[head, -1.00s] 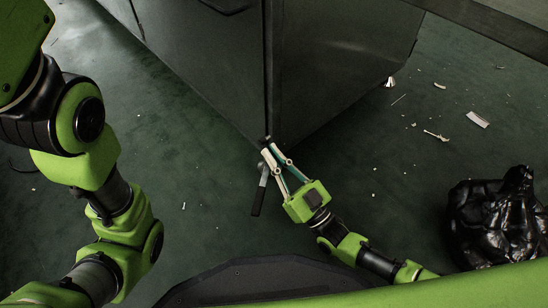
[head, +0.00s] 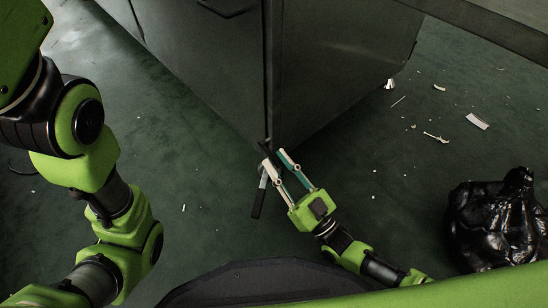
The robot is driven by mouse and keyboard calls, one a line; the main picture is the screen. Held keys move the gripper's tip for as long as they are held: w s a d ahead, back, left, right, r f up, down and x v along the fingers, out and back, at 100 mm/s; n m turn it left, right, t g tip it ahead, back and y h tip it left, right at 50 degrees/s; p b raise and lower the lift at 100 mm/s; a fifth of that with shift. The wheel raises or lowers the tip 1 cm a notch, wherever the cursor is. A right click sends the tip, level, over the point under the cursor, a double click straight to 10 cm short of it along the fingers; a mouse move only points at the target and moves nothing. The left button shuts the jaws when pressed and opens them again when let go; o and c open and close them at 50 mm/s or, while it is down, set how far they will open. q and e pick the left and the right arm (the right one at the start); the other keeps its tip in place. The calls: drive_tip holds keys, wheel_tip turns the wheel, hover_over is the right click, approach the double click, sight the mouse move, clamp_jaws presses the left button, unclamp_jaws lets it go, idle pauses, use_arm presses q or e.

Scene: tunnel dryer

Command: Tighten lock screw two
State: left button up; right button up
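A lever-like piece with a black grip (head: 258,204) and a grey upper part hangs below the front corner of the dark dryer cabinet (head: 330,70). I cannot tell whether it is lock screw two; no number shows. My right gripper (head: 273,157) is at the foot of that corner, its fingers spread apart. The left finger crosses the upper part of the lever; a small dark part shows by the fingertips. I see no clear grip on anything. My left arm comes in from the left, but its gripper is outside the picture.
A shiny black bag (head: 500,222) stands on the green floor at the right. Several pale scraps, such as a white piece (head: 477,121), lie on the floor at the right. The floor left of the lever is mostly clear.

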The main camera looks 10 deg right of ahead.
drive_tip(key=s+d, duration=0.6)
drive_tip(key=s, duration=0.3)
drive_tip(key=shift+d, duration=0.3)
drive_tip(key=shift+s+r, duration=0.1)
